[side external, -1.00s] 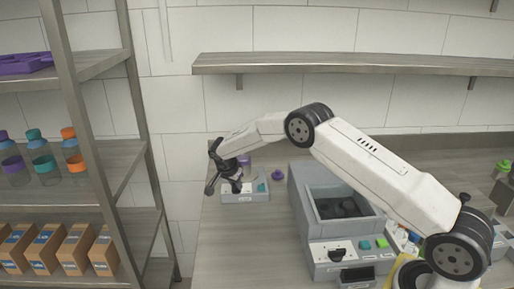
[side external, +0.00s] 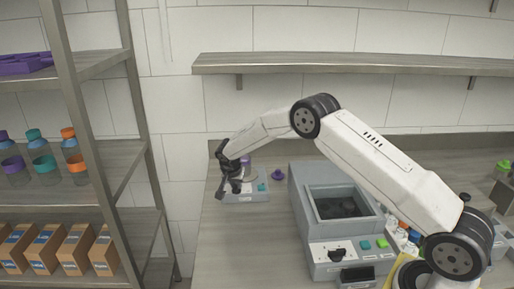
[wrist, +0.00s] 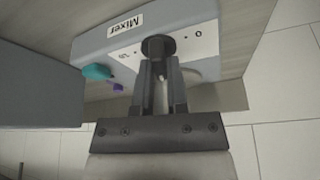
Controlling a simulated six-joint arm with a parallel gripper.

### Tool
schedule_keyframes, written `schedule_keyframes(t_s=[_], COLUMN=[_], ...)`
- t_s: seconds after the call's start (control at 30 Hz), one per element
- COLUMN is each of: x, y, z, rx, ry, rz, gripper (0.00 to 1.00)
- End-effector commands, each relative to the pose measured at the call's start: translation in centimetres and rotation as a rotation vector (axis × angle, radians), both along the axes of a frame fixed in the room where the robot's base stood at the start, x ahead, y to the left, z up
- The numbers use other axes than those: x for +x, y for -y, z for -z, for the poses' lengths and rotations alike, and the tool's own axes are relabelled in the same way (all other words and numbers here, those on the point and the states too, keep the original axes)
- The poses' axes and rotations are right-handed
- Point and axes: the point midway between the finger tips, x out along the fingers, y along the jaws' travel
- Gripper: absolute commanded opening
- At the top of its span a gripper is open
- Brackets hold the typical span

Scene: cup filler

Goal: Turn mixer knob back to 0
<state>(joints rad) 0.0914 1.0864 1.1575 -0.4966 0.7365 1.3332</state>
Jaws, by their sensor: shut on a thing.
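The mixer (wrist: 92,42) is a grey box with a white front panel and a "Mixer" label in the wrist view. It also shows in the side view (side external: 258,197), near the left end of the counter. Its black knob (wrist: 157,44) sits between a "0" mark on the right and another, hard-to-read mark on the left. My gripper (wrist: 159,62) is shut on the knob, one finger on each side. In the side view my gripper (side external: 229,189) is at the mixer's front and hides the knob. I cannot tell exactly where the knob points.
A teal button (wrist: 97,72) sits on the mixer beside the panel. A larger grey machine (side external: 300,205) with an open basin stands right of the mixer. A shelf rack with bottles and boxes (side external: 75,250) stands at the left. The counter in front is clear.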

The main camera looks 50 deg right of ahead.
Motion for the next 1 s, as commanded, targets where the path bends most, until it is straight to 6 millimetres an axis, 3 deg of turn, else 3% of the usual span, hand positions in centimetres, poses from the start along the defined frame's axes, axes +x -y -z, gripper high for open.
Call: schedule_keyframes(t_s=[0.4,1.0], x=[-0.14,-0.24], y=[0.05,0.16], z=[0.02,0.07], rx=[0.001,0.002], ry=[0.000,-0.001], rz=[-0.321,-0.660], gripper=[0.00,0.00])
